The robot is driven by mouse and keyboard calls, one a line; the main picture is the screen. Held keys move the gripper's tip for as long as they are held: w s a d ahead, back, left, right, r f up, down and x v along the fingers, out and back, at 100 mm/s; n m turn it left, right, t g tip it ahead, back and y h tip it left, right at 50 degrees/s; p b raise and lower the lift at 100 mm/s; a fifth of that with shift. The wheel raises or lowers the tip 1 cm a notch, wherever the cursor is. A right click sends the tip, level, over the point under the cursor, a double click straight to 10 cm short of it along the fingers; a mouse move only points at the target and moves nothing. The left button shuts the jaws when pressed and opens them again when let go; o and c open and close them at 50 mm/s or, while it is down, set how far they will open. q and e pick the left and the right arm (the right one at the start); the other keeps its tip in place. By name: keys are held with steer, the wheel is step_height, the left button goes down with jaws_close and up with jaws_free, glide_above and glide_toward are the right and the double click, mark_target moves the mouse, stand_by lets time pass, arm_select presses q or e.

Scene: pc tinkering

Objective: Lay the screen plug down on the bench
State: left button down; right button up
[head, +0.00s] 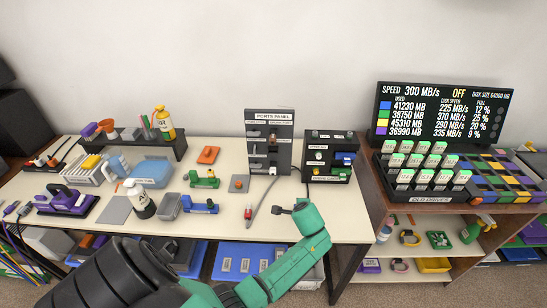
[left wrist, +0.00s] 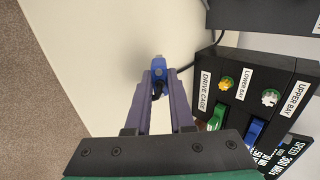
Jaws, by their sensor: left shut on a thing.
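My left gripper (head: 278,210) is over the bench (head: 335,228), in front of the ports panel and the drive cage. In the left wrist view my left gripper (left wrist: 159,88) has its purple fingers shut on a small blue plug (left wrist: 159,66), which I take for the screen plug. In the head view the held plug is too small or hidden to make out. I cannot tell whether it touches the bench. The ports panel (head: 283,128) stands upright at the back. A grey cable with a red-tipped plug (head: 248,212) lies on the bench. My right gripper is not in view.
The drive cage (head: 345,150) stands right of the ports panel; it also shows in the left wrist view (left wrist: 240,68). The display (head: 440,113) reads OFF. Bare bench surrounds my left gripper.

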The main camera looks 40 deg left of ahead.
arm_select(q)
steer(key=shift+f+b, duration=0.3)
steer(key=shift+f, duration=0.3)
steer(key=shift+f, duration=0.35)
steer(key=c, duration=1.1)
jaws_free()
steer(key=o, duration=0.6)
steer(key=shift+c, duration=0.2)
steer(key=p+v, duration=0.6)
steer(key=shift+r, duration=0.25)
steer(key=shift+p+v, duration=0.85)
steer(key=shift+p, duration=0.15)
